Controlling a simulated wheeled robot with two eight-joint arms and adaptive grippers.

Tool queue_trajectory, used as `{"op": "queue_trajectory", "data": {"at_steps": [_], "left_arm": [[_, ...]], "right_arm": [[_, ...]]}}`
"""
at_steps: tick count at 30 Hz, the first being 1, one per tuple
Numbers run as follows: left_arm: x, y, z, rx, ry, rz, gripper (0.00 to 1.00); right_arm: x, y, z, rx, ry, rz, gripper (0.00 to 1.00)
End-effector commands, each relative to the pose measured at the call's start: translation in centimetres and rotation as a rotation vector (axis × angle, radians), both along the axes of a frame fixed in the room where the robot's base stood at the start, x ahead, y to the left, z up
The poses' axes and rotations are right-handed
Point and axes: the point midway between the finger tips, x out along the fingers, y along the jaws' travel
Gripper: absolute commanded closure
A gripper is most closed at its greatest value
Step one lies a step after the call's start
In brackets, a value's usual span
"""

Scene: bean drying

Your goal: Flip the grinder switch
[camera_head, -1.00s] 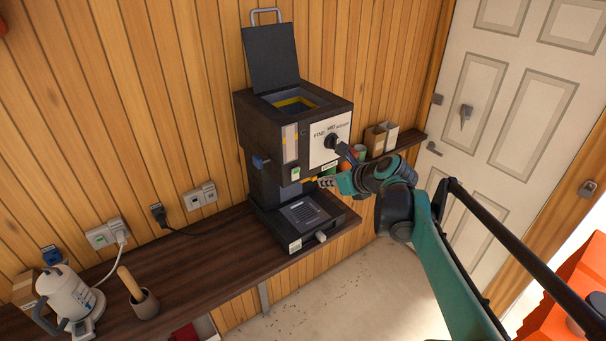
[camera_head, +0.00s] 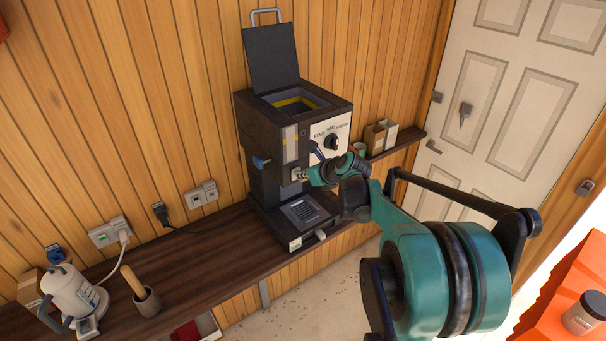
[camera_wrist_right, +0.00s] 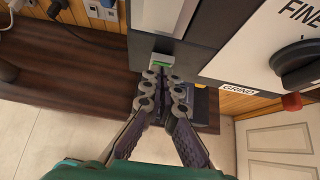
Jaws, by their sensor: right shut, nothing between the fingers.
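The black grinder (camera_head: 262,152) stands on the dark wooden shelf against the plank wall, its hopper lid raised. Its small switch (camera_head: 297,174) is on the front, below the clear window. In the right wrist view the switch shows a green face (camera_wrist_right: 162,60) in a pale frame. My right gripper (camera_head: 305,175) is shut and empty, with its fingertips right at the switch. In the wrist view the fingertips (camera_wrist_right: 163,78) sit just below the green face and partly cover its lower edge. I cannot tell whether they touch it. My left gripper is not in view.
The white dial panel (camera_head: 324,134) with a black knob (camera_wrist_right: 298,64) is right of the switch. A white kettle (camera_head: 72,295) and a mortar with pestle (camera_head: 147,303) stand at the shelf's left end.

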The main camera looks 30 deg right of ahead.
Motion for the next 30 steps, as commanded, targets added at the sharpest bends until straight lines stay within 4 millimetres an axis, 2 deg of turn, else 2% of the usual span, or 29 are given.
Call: {"op": "queue_trajectory", "data": {"at_steps": [8,17,30], "left_arm": [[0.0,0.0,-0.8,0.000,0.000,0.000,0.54],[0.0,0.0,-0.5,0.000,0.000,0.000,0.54],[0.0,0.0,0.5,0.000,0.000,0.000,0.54]], "right_arm": [[0.8,0.1,0.4,0.001,0.000,0.001,1.00],[0.8,0.0,0.7,0.000,0.000,0.000,1.00],[0.8,0.1,2.2,0.000,0.000,0.000,1.00]]}}
